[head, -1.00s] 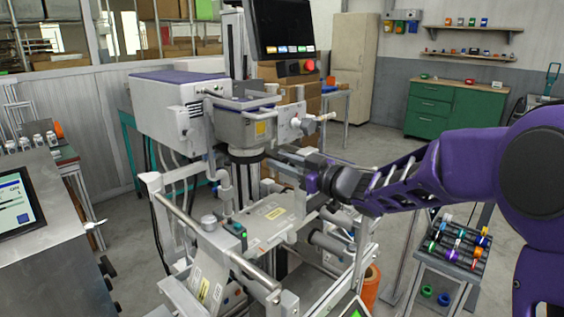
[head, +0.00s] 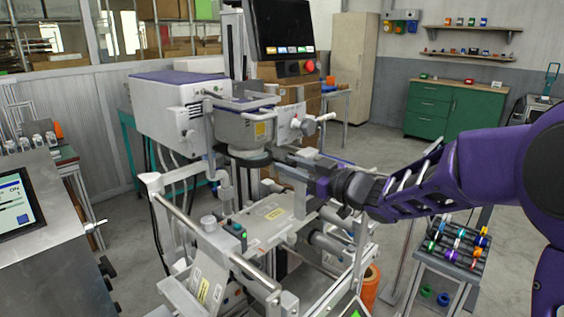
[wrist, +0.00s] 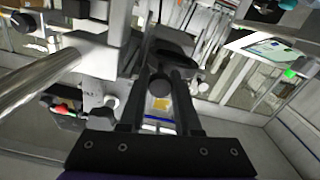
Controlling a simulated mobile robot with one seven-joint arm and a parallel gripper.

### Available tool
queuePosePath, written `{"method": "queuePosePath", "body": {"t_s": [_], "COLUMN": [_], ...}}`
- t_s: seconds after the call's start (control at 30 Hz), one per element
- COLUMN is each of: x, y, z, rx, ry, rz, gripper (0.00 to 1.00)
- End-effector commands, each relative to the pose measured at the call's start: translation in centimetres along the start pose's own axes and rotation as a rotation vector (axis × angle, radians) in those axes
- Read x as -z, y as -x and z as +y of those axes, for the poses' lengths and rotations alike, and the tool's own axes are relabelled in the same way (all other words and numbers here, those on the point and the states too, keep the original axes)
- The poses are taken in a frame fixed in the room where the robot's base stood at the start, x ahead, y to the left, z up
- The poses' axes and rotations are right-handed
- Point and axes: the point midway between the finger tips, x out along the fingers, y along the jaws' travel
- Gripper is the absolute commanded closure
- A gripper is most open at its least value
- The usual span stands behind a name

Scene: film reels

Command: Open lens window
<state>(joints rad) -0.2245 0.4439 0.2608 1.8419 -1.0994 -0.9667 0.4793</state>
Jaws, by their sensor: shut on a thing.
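The machine's grey camera head (head: 242,128) hangs over the metal film deck (head: 270,216). My gripper (head: 283,160) reaches in from the right, just beside and below the head. In the wrist view, the two dark fingers (wrist: 160,92) close around a small dark round knob (wrist: 160,82). A black part (wrist: 172,48) lies just beyond it. How the knob joins the lens window is hidden in the head view.
A monitor (head: 283,28) with a red button stands above the head. Metal rails and rollers (head: 215,235) surround the deck close below my gripper. A small rack of coloured pieces (head: 455,245) stands at right. Open floor lies behind it.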

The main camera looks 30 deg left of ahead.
Motion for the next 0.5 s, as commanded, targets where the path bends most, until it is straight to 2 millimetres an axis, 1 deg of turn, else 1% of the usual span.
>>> {"method": "queuePosePath", "body": {"t_s": [0.03,0.1,0.2,0.3,0.4,0.5], "x": [0.1,0.1,0.1,0.1,0.0,-0.1], "y": [1.7,3.9,6.8,9.3,10.9,11.8], "z": [0.3,0.3,0.3,0.2,0.1,0.1], "rx": [-0.006,-0.007,-0.008,-0.007,-0.005,-0.005], "ry": [0.0,-0.001,0.0,0.0,0.0,-0.002], "rz": [-0.005,-0.005,-0.005,-0.005,-0.004,-0.003], "gripper": [1.0,1.0,1.0,1.0,1.0,1.0]}}
